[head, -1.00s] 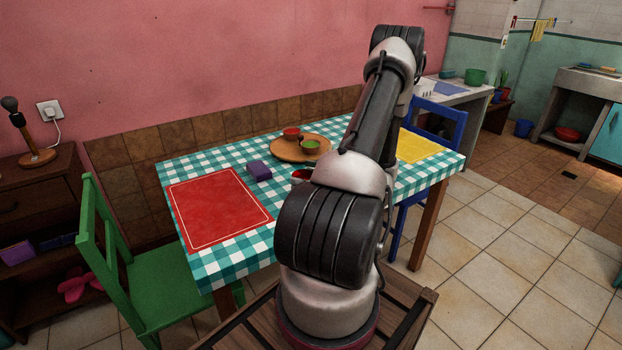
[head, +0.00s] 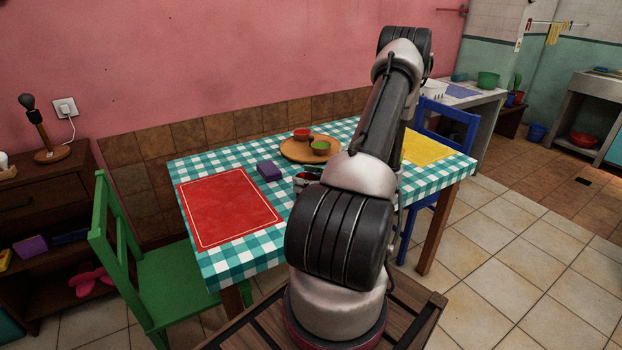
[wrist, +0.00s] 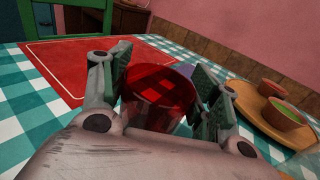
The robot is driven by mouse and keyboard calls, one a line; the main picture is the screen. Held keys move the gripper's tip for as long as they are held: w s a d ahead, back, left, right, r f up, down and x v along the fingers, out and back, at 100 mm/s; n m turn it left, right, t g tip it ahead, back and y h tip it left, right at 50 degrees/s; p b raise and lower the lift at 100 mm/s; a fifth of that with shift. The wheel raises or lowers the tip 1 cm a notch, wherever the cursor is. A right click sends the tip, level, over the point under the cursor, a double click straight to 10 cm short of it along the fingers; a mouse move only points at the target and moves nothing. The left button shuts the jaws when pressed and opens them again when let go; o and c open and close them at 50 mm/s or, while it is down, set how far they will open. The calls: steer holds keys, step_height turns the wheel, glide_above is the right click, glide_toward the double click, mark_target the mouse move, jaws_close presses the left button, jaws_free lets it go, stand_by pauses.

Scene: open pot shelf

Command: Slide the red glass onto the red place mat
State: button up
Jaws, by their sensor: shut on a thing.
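The red glass (wrist: 158,92) stands on the checked tablecloth between the fingers of my gripper (wrist: 160,85), which is shut on it in the wrist view. In the head view my arm hides most of the glass and the gripper. The red place mat (head: 228,207) lies flat at the left end of the table. In the wrist view the mat (wrist: 75,65) lies ahead and to the left of the glass, and the glass looks to be just off its near edge.
A yellow mat (head: 424,150) lies at the right. A green chair (head: 170,280) stands at the left.

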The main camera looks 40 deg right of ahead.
steer(key=shift+w+a, duration=0.85)
steer(key=shift+a, duration=2.15)
steer(key=shift+w+a, duration=0.85)
steer(key=shift+a, duration=2.1)
steer(key=shift+w+a, duration=0.85)
steer(key=shift+a, duration=2.15)
steer(key=o, duration=1.2)
step_height(320, 180, up, 10)
